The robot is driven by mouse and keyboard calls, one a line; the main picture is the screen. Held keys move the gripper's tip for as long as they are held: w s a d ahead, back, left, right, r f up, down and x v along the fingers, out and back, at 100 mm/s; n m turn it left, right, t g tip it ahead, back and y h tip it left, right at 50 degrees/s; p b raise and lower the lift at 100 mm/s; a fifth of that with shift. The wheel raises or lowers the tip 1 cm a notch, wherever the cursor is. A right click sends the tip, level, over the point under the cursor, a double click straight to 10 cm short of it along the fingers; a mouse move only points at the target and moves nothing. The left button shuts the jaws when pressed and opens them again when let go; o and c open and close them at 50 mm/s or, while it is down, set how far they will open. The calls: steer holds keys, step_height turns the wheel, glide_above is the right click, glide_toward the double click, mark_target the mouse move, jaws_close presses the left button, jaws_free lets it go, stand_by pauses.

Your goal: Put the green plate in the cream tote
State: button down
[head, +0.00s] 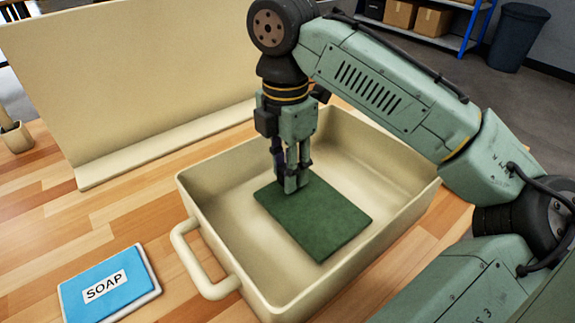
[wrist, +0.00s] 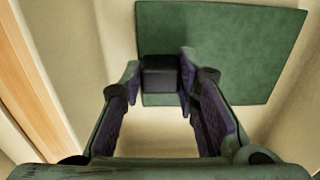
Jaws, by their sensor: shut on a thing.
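The green plate (head: 318,220) is a flat dark green rectangle inside the cream tote (head: 222,243), within its walls. I cannot tell whether it touches the tote floor or hangs just above it. My gripper (head: 291,184) points down into the tote and is shut at the plate's far-left edge. In the wrist view the fingers (wrist: 161,78) close around a dark block at the edge of the green plate (wrist: 225,50). The fingers hide part of that edge.
A cream upright panel (head: 130,80) stands behind the tote on the wooden table (head: 100,215). A blue box labelled SOAP (head: 108,285) lies at front left. A small cup (head: 15,135) stands at far left. The tote's handle (head: 200,265) sticks out on the left.

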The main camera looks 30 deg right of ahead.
steer(key=shift+f, duration=0.15)
steer(key=c, duration=1.2)
jaws_free()
steer(key=shift+o, duration=1.1)
step_height(320, 180, up, 5)
steer(key=p, duration=0.5)
steer(key=shift+p, duration=0.3)
steer(key=shift+r+p, duration=0.45)
steer(key=shift+r, duration=0.6)
steer(key=shift+w+a, duration=0.1)
steer(key=shift+w, duration=0.05)
